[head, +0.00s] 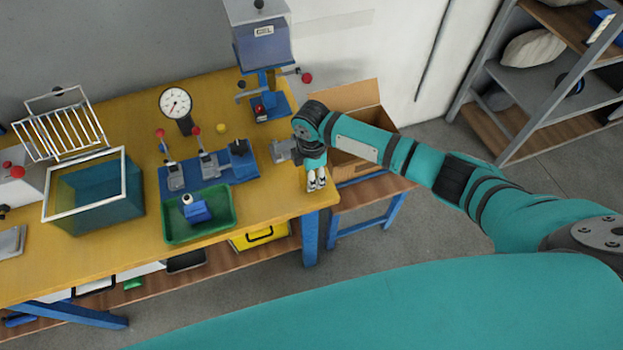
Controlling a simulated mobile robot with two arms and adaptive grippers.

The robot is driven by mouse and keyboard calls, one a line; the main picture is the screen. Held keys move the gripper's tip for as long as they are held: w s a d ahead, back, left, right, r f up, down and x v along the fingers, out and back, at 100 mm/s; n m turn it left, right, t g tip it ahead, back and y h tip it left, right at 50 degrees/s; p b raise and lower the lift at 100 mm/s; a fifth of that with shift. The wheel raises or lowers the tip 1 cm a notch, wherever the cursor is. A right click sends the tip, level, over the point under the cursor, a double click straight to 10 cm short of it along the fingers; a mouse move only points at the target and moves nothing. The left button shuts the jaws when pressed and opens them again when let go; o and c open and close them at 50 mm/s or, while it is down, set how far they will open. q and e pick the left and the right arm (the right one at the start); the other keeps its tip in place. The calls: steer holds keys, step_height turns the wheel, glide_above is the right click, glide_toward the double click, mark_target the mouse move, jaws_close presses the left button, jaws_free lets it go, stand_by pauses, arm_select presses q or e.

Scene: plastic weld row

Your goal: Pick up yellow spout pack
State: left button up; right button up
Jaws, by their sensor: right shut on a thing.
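My right gripper (316,182) points down at the right front corner of the yellow workbench (118,250). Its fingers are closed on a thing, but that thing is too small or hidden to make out. I cannot clearly pick out a yellow spout pack anywhere. A blue pack with a white cap (198,209) lies in the green tray (168,234), to the left of the gripper. My left gripper is not in view.
A blue fixture with levers (236,170) and a dial gauge (175,103) stand behind the tray. A blue press (263,55) is at the back. A glass-sided tank (110,206) stands left. An open cardboard box (350,98) sits right, behind my arm.

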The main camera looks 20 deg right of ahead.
steer(key=shift+r, duration=0.1)
steer(key=shift+r, duration=0.55)
steer(key=shift+s+r+b, duration=0.25)
steer(key=shift+r+b, duration=0.45)
steer(key=shift+r, duration=0.35)
steer(key=s+r+b, duration=0.1)
steer(key=s+b, duration=0.1)
steer(key=s, duration=1.3)
steer(key=shift+s+d+r, duration=0.25)
steer(key=shift+d+r, duration=0.05)
steer(key=shift+d, duration=0.15)
